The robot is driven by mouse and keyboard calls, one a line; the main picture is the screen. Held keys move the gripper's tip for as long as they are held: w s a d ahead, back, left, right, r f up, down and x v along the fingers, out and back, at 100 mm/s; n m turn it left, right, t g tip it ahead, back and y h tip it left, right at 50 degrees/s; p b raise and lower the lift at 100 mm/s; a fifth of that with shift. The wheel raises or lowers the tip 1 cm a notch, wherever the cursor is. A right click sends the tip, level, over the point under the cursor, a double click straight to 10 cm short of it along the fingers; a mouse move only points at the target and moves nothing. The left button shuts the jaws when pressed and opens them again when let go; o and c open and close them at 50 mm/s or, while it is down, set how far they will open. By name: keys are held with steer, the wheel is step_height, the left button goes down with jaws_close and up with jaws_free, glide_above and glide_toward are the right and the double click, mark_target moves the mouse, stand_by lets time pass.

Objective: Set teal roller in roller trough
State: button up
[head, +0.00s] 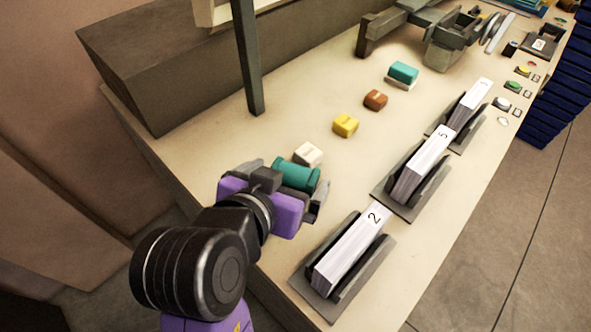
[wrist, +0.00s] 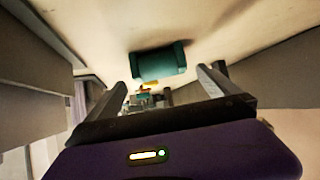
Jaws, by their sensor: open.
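The teal roller (head: 296,174) is a dark teal cylinder at the near left part of the table, just beyond my purple gripper (head: 286,182). In the wrist view the roller (wrist: 158,63) lies crosswise just ahead of the gap between my two dark fingers. My gripper (wrist: 165,84) is open, with one finger toward each end of the roller. I cannot tell whether the roller touches the table or the fingers. I cannot pick out the roller trough for certain in either view.
A white block (head: 308,153), a yellow block (head: 345,125), a brown block (head: 375,99) and a light teal block (head: 403,72) run up the table. Card holders numbered 2 (head: 345,250), 5 (head: 420,165) and another stand at right. A dark post (head: 247,60) rises at left.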

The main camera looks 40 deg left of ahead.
mark_target(295, 177)
steer(key=shift+x, duration=1.4)
steer(key=c, duration=1.6)
steer(key=shift+r, duration=0.1)
steer(key=shift+c, duration=0.9)
steer(key=shift+r, duration=0.1)
